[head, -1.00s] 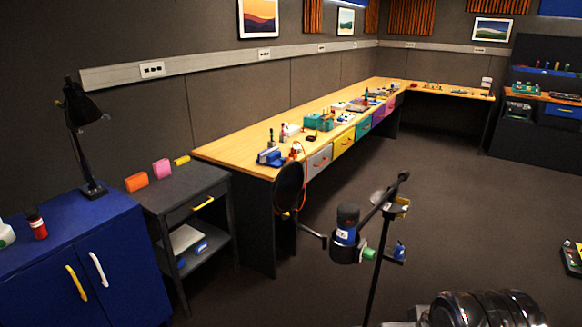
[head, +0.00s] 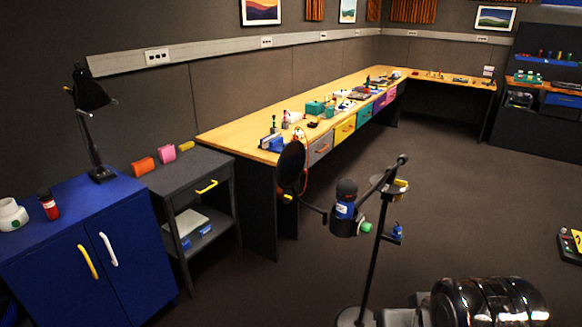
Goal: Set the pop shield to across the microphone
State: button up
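The microphone (head: 345,209) is upright, with a dark rounded head and a blue body with a white label. It sits in a dark holder on the boom of a black stand (head: 372,262). The pop shield (head: 291,167) is a round black disc, seen at a slant, to the left of the microphone and apart from it. A thin arm links it to the holder, and a small yellow tab (head: 288,197) is at its lower edge. A green knob (head: 366,227) is on the holder's right side. My gripper is not in view.
A blue cabinet (head: 75,262) and a dark side table (head: 178,179) stand at left. A long wooden bench (head: 222,140) with several items runs behind the stand. A blue knob (head: 397,231) hangs right of the pole. The floor at right is mostly clear.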

aim_at(293, 162)
jog(key=k, duration=1.2)
jog(key=u, duration=0.6)
jog(key=i, duration=1.55)
jog(key=z, duration=0.3)
